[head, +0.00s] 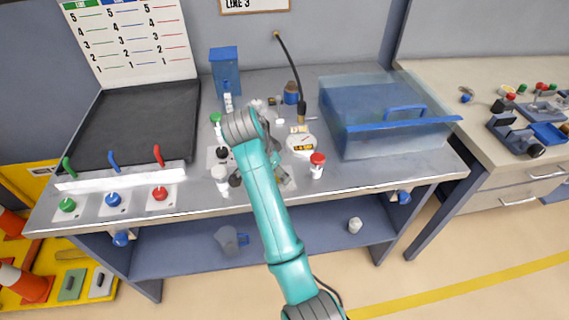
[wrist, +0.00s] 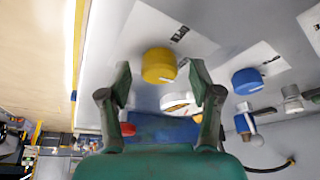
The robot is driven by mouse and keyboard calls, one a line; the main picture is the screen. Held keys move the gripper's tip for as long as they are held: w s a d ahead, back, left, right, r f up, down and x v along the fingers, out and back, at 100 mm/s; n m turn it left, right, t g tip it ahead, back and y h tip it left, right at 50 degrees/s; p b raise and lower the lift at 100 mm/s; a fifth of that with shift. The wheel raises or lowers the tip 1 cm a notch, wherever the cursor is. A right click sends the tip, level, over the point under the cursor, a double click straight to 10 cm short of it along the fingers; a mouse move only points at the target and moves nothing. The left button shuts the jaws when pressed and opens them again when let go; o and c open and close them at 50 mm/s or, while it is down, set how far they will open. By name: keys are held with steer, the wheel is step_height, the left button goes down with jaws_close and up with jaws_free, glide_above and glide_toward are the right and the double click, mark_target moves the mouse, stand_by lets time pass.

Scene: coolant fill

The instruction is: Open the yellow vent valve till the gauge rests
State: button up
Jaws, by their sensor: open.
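The yellow vent valve is a round yellow knob (wrist: 159,65) on a white labelled plate in the wrist view. My gripper (wrist: 161,84) is open, with one finger on either side of the knob in the picture. Gaps show between knob and fingers, and I cannot tell how far beyond the fingertips it is. In the head view my arm hides the yellow knob and most of my gripper. A round white device with a small yellow display (head: 301,144), probably the gauge, sits on the bench right of my arm; its reading is too small to trust.
A blue knob (wrist: 247,81) is right of the yellow one in the wrist view. A red-capped white bottle (head: 317,166) stands near the bench front. A clear blue-edged box (head: 385,112) fills the bench's right side. A black hose (head: 290,65) hangs at the back.

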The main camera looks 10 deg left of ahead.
steer(key=shift+d+f, duration=0.1)
steer(key=shift+f, duration=0.15)
steer(key=c, duration=1.1)
steer(key=shift+c, duration=0.2)
